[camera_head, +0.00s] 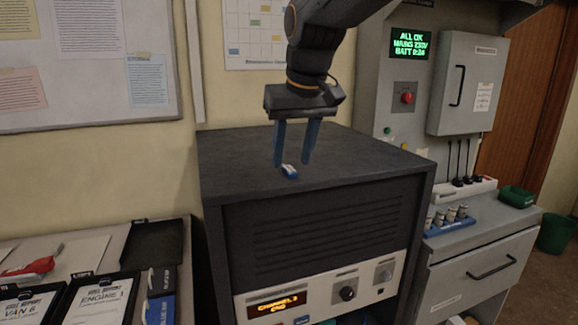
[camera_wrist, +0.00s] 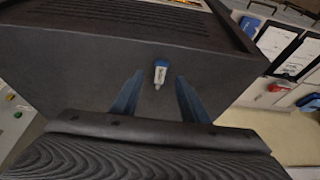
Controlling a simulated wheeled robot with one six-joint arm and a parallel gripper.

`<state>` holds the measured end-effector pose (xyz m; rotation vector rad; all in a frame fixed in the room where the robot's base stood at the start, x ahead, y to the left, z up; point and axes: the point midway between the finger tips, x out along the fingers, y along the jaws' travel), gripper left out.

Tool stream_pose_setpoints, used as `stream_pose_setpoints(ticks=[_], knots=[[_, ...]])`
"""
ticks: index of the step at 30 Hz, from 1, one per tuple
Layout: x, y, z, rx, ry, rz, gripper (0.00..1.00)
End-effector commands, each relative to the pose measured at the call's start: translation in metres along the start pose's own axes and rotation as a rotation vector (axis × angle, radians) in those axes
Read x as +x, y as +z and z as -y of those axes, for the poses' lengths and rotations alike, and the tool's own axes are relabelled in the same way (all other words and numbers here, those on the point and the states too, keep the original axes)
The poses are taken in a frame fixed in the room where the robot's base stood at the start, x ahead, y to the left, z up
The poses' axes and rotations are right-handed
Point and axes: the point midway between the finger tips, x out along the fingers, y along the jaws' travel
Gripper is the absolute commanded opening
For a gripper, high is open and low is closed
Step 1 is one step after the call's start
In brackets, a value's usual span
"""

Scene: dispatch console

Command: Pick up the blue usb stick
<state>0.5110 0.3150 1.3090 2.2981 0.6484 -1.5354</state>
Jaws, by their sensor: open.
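The blue usb stick (camera_head: 289,171), blue with a pale part, lies on the dark top of the console cabinet (camera_head: 235,165), near its front edge. My gripper (camera_head: 291,165) points down over the cabinet top with its two blue fingers apart, and the stick shows close to the fingertips. In the wrist view the stick (camera_wrist: 160,73) lies just beyond and between the fingertips of my gripper (camera_wrist: 158,78), with nothing held. I cannot tell the exact height of the fingertips above the top.
A grey wall box (camera_head: 466,85) and a green-lit display (camera_head: 411,43) stand behind on the right. Clipboards (camera_head: 100,298) lie at lower left. The cabinet top is otherwise clear.

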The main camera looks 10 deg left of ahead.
Motion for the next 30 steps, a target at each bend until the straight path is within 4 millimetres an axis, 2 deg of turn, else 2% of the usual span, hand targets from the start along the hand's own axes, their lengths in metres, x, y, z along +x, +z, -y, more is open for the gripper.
stream_pose_setpoints(ticks=[6, 13, 21, 30], knots=[[0.02, 0.0, 0.0, 0.0, 0.0, 0.0, 0.41], [0.023, 0.0, 0.0, 0.0, 0.0, 0.0, 0.41], [0.022, 0.0, 0.0, 0.0, 0.0, 0.0, 0.0], [0.019, -0.002, 0.0, 0.0, 0.0, -0.002, 0.0]])
